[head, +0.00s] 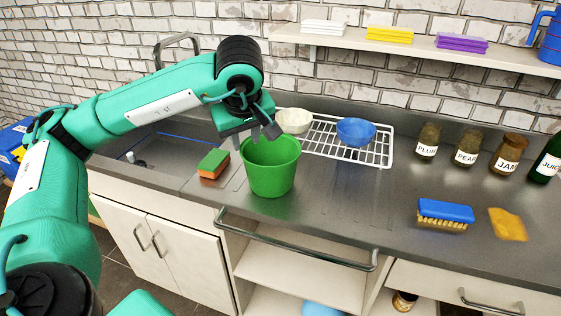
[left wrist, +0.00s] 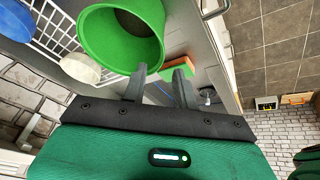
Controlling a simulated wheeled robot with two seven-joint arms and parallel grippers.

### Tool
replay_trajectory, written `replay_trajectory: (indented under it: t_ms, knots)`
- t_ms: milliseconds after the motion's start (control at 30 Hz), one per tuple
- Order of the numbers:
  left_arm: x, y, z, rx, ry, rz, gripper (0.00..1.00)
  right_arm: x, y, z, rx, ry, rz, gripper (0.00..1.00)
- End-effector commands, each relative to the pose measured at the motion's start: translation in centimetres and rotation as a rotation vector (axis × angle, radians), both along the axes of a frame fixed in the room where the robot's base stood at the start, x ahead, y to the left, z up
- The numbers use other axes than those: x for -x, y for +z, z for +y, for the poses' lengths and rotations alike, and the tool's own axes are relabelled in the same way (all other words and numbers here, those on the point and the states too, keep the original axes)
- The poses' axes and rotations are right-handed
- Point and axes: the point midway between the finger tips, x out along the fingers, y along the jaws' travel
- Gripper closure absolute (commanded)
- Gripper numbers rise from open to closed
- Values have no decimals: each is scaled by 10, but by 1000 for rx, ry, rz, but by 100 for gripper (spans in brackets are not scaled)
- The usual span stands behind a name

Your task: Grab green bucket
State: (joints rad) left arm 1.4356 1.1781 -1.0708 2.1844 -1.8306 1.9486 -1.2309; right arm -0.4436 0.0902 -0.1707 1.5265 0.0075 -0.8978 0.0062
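The green bucket (head: 270,168) stands upright on the steel counter, in front of the dish rack. In the left wrist view the open mouth of the bucket (left wrist: 97,50) faces the camera. My left gripper (head: 263,134) is at the back left part of the bucket's rim, pointing down. In the left wrist view its two fingers (left wrist: 160,78) are apart, with the near edge of the rim close to the tips. I cannot tell whether they touch the rim. My right gripper is in neither view.
A green and orange sponge (head: 213,164) lies left of the bucket. A white rack (head: 377,152) behind holds a white bowl (head: 294,120) and a blue bowl (head: 356,131). Jars (head: 466,147), a blue brush (head: 445,211) and a yellow cloth (head: 508,224) are right.

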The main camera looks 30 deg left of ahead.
Motion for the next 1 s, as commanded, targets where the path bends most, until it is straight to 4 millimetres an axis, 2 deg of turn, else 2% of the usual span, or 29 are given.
replay_trajectory:
  t_ms: [300, 667, 800, 1000]
  knots:
    - [-16, -55, 16, -1, 2, 5, 71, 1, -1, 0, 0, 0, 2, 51]
    - [-28, -85, 25, 1, 2, 4, 71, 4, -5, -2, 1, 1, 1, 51]
    - [-35, -104, 31, 1, 2, 4, 71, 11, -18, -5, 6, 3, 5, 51]
    - [-41, -122, 35, 2, 0, 2, 71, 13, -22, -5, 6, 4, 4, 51]
